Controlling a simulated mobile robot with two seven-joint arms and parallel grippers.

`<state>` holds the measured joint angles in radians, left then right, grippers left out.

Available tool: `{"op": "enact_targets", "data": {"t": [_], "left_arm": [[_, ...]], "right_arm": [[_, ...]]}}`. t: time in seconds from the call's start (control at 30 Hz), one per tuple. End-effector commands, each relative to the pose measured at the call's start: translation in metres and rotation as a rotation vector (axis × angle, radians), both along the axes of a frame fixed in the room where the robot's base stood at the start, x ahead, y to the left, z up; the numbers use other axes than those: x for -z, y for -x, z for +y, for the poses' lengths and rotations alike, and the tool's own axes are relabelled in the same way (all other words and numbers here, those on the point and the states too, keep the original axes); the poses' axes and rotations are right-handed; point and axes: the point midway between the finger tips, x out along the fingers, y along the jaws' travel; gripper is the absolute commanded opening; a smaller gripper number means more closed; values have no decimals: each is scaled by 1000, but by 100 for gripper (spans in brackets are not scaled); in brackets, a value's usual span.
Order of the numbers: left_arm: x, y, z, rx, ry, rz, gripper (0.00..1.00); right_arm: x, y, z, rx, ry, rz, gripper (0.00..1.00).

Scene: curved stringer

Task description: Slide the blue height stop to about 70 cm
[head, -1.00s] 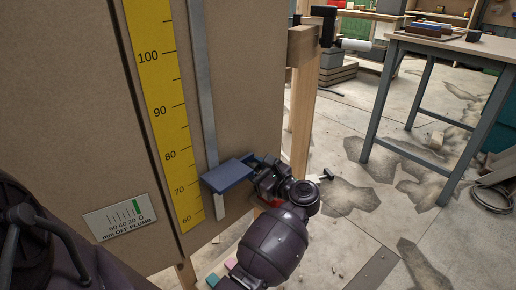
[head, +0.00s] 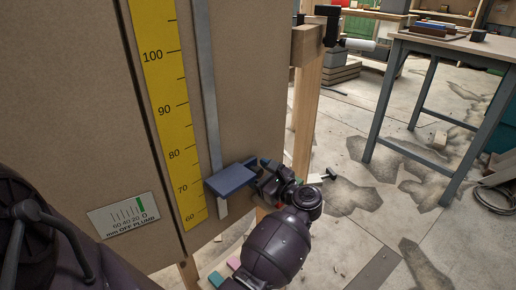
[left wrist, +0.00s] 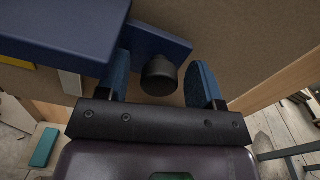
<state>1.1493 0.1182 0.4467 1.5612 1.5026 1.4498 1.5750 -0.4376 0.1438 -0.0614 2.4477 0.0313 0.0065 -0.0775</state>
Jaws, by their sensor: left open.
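The blue height stop (head: 231,179) sits on the grey vertical rail (head: 206,90), with its left edge close to the 70 mark of the yellow scale (head: 168,110). My left gripper (head: 262,174) is at the right of the stop. In the left wrist view the gripper (left wrist: 162,82) is open, with one blue finger on each side of a dark round knob (left wrist: 158,76). The knob stands out from the stop's blue side plate (left wrist: 170,45), with a visible gap to the right finger. Contact at the left finger is unclear. My right gripper is not in view.
The brown panel (head: 90,90) stands behind the rail and carries an off-plumb gauge (head: 124,215). A wooden post (head: 305,110) with a black clamp (head: 328,25) rises just right of my gripper. A workbench (head: 450,50) stands farther right. Open floor lies between.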

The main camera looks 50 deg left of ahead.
Motion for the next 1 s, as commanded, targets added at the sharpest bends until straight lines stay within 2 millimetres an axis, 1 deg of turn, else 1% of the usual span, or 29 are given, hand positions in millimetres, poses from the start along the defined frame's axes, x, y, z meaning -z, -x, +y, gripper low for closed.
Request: {"op": "enact_targets", "data": {"t": [0.17, 0.4, 0.5, 0.6, 0.7, 0.8, 1.0], "left_arm": [[-1, -2, -21, 2, 4, -1, 61], [-2, -5, -66, 3, 4, -2, 61], [-2, -5, -82, 3, 3, -2, 61], [-1, -6, -94, 2, 1, -2, 61], [-1, -6, -102, 2, 1, -2, 61], [-1, -6, -105, 1, 0, -1, 61], [0, -6, -106, 1, 0, -1, 61]], "right_arm": [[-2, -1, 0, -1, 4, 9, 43], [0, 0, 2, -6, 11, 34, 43], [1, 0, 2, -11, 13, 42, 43], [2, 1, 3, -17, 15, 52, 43], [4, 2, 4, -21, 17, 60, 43], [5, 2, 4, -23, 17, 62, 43], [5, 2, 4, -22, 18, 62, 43]]}}
